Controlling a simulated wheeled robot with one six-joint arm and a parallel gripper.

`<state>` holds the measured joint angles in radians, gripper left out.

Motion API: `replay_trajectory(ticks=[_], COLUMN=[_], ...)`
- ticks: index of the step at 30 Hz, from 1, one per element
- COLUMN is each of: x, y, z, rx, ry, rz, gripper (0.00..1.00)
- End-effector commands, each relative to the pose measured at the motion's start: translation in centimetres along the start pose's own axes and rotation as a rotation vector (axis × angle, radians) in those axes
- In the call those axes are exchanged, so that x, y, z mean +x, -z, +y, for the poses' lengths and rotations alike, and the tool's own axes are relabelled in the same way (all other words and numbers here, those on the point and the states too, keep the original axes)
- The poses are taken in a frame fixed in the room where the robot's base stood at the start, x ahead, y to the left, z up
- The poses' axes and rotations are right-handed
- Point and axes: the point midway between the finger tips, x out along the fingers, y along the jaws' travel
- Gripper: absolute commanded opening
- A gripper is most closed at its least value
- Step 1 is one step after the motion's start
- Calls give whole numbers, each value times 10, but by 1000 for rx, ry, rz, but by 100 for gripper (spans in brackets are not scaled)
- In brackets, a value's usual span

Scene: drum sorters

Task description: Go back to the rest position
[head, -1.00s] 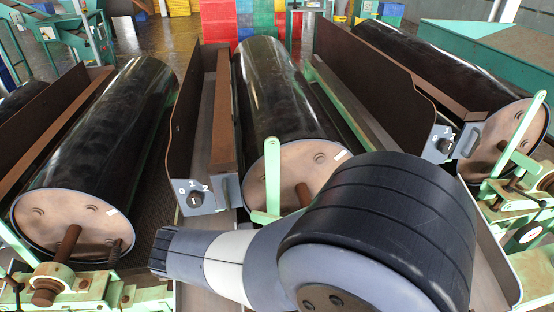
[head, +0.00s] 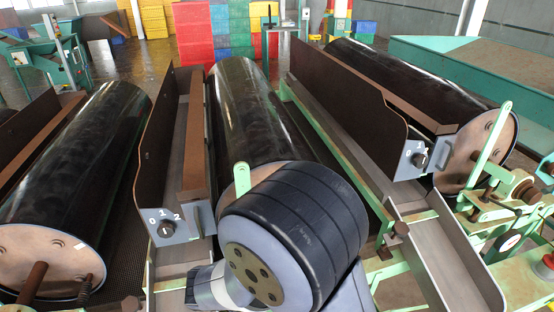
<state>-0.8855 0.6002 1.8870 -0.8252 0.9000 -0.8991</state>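My arm fills the bottom middle of the head view, with a dark ribbed joint in front of the middle drum (head: 250,110). The end of my arm points away or lies below the frame, and my gripper is not visible. The middle drum is long, black and glossy, and my arm hides most of its near end. A grey switch box (head: 167,226) with a dial marked 0, 1, 2 sits just left of my arm. A second such switch box (head: 418,157) is to the right.
A left drum (head: 75,165) and a right drum (head: 430,85) lie on either side. A green lever (head: 489,148) stands at the right drum's end. A sloping metal chute (head: 440,255) is at the lower right. Stacked coloured crates (head: 220,35) stand at the back.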

Motion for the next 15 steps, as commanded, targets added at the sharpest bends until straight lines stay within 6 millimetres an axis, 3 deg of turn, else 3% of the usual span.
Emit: replay_trajectory(ticks=[15], x=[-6], y=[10], z=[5], rx=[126], ry=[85], rz=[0], gripper=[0])
